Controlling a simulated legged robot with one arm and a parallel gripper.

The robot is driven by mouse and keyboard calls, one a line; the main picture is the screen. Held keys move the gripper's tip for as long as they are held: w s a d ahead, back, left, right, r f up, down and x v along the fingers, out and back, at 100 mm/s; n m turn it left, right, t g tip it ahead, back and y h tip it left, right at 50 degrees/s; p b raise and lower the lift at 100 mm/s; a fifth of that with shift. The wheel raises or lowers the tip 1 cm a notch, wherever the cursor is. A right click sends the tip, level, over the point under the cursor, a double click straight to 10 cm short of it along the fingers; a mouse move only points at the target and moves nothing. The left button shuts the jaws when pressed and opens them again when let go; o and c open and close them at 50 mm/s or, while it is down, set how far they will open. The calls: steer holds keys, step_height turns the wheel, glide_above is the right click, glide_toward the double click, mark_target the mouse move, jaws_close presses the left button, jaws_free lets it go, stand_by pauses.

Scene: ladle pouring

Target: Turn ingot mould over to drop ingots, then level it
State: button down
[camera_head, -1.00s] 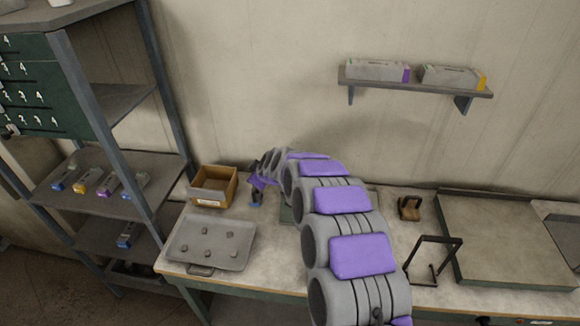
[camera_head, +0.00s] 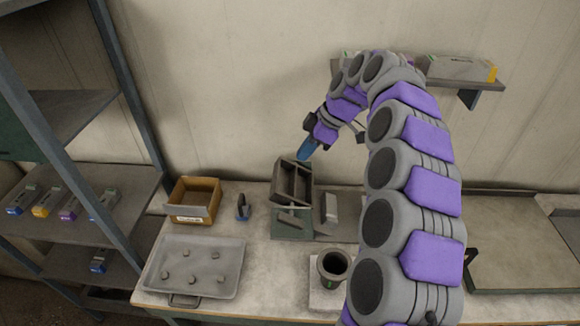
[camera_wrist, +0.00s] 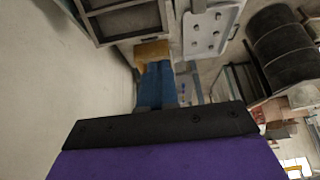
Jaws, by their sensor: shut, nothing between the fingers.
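The ingot mould (camera_head: 280,182), a dark grey frame with two long compartments, stands tilted up at the back of the bench. Its open side faces my body camera and no ingot shows in it. It also shows at the top of the wrist view (camera_wrist: 121,20). A grey bar that looks like an ingot (camera_head: 331,207) lies right of it, and another (camera_head: 293,220) lies in front. My gripper (camera_head: 305,151), with blue fingers, is shut and empty just above the mould's upper right corner. I cannot tell whether it touches. The blue fingers show in the wrist view (camera_wrist: 156,85).
A round dark pot (camera_head: 334,263) stands on a pale block at the front. A tray with several small lumps (camera_head: 236,254), a brown box (camera_head: 193,208) and a small blue and black item (camera_head: 243,207) are left. A wall shelf (camera_head: 480,84) hangs behind.

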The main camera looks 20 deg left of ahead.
steer(key=b, duration=0.3)
glide_toward(271, 194)
steer(key=x, duration=0.4)
steer(key=shift+w+f, duration=0.2)
steer(key=shift+d, duration=0.1)
steer(key=a+h+p, duration=0.2)
steer(key=h+p, duration=0.1)
steer(key=shift+s+f+t, duration=0.2)
steer(key=shift+f+t, duration=0.2)
steer(key=a+f+h+p, duration=0.1)
steer(key=h+p, duration=0.1)
steer(key=shift+s+a+f+p, duration=0.1)
steer(key=shift+s+p, duration=0.05)
steer(key=shift+p, duration=0.2)
steer(key=shift+s+f+t+h+p, duration=0.1)
steer(key=shift+f+t+h+p, duration=0.25)
steer(key=shift+h, duration=0.25)
steer(key=shift+f, duration=0.1)
